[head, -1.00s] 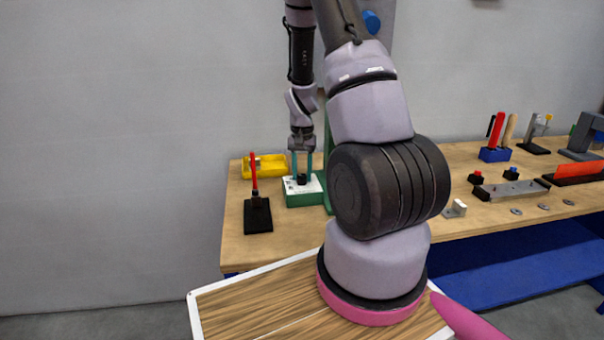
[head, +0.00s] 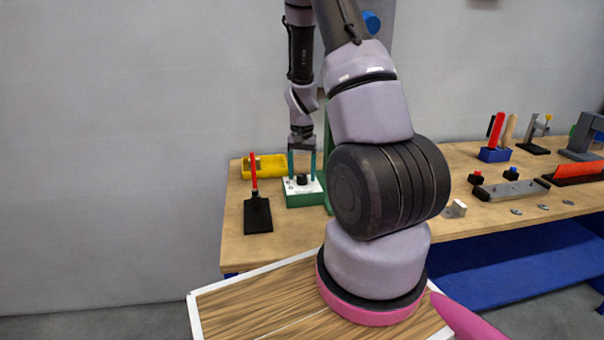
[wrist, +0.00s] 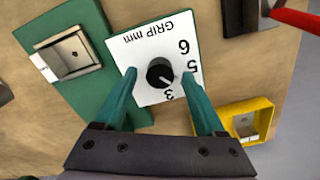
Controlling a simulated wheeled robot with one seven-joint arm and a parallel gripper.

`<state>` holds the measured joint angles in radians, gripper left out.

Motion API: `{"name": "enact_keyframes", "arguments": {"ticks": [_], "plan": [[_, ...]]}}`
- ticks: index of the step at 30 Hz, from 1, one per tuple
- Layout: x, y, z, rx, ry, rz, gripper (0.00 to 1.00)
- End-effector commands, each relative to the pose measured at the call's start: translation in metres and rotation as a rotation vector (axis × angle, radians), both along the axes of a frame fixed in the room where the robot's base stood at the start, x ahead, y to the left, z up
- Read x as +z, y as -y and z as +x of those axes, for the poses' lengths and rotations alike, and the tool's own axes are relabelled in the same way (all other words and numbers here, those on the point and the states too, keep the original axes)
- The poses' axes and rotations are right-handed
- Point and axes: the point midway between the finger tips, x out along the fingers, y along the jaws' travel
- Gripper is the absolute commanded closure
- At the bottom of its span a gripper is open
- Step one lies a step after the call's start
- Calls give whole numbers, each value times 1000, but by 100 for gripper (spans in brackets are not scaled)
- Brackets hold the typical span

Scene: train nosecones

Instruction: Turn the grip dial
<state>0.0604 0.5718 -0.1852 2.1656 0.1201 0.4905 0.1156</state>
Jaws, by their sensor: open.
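The grip dial (wrist: 160,73) is a black round knob with a pale pointer mark on a white plate (wrist: 142,50) that reads "GRIP mm" with numbers including 3, 5 and 6. In the head view the dial (head: 302,179) sits on top of a green box (head: 304,200) on the bench. My gripper (head: 302,177) points down over the box, its two teal fingers apart. In the wrist view my gripper (wrist: 160,78) is open, with a finger on either side of the dial and visible gaps between. The pointer is toward the lower right, near 5.
A yellow tray (head: 265,166) stands behind the box. A black stand with a red handle (head: 254,180) is to its left. A green upright (head: 328,150) is close on the right.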

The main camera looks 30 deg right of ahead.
Motion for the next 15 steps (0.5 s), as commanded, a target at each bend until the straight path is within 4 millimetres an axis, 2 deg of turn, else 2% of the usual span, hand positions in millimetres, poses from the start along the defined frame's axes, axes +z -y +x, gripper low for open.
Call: {"name": "enact_keyframes", "arguments": {"ticks": [15], "plan": [[91, 0, 1, 0, 5, 0, 28]]}}
